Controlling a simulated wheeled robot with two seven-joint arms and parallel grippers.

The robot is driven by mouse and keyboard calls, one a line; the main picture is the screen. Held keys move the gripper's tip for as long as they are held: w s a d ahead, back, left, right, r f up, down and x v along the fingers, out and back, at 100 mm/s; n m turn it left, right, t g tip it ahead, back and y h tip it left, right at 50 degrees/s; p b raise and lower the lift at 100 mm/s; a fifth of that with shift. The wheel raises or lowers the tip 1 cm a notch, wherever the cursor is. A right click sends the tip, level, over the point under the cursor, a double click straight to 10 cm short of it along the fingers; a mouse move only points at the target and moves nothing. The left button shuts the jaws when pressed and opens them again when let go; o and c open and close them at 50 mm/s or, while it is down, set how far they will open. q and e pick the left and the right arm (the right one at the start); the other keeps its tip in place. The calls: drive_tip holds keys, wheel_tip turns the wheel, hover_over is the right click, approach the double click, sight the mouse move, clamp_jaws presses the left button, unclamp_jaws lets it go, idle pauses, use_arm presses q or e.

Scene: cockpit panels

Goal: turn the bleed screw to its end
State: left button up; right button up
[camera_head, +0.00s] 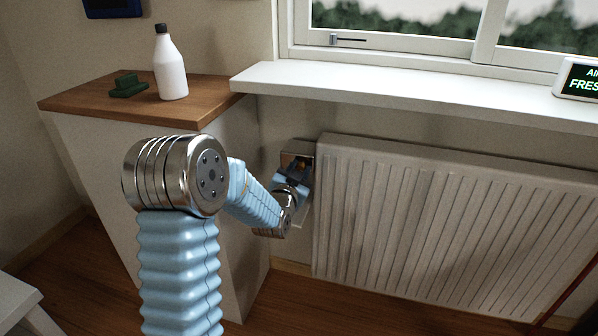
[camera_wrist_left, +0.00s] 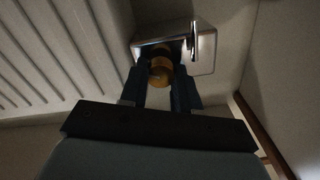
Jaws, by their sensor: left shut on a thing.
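The bleed screw (camera_wrist_left: 160,72) is a round brass-coloured knob in the left wrist view, below a shiny metal plate (camera_wrist_left: 207,58). My left gripper (camera_wrist_left: 161,82) has a dark finger on each side of it and is shut on it. In the head view my left gripper (camera_head: 298,172) is at the left end of the white radiator (camera_head: 440,225). The wrist and fingers mostly hide the screw there. How far the screw is turned cannot be told. My right gripper is in neither view.
A white window sill (camera_head: 400,92) juts out above the radiator. A wood-topped cabinet (camera_head: 80,98) stands to the left, with a white bottle (camera_head: 171,70) and a dark green object (camera_head: 128,86) on it. A display box (camera_head: 580,80) sits on the sill at right.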

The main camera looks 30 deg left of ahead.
use_arm(q)
drive_tip(key=shift+m+b, duration=1)
drive_tip(key=shift+b, duration=0.05)
drive_tip(key=o, duration=1.1)
drive_tip(key=shift+c, duration=0.2)
drive_tip(key=shift+s, duration=0.1)
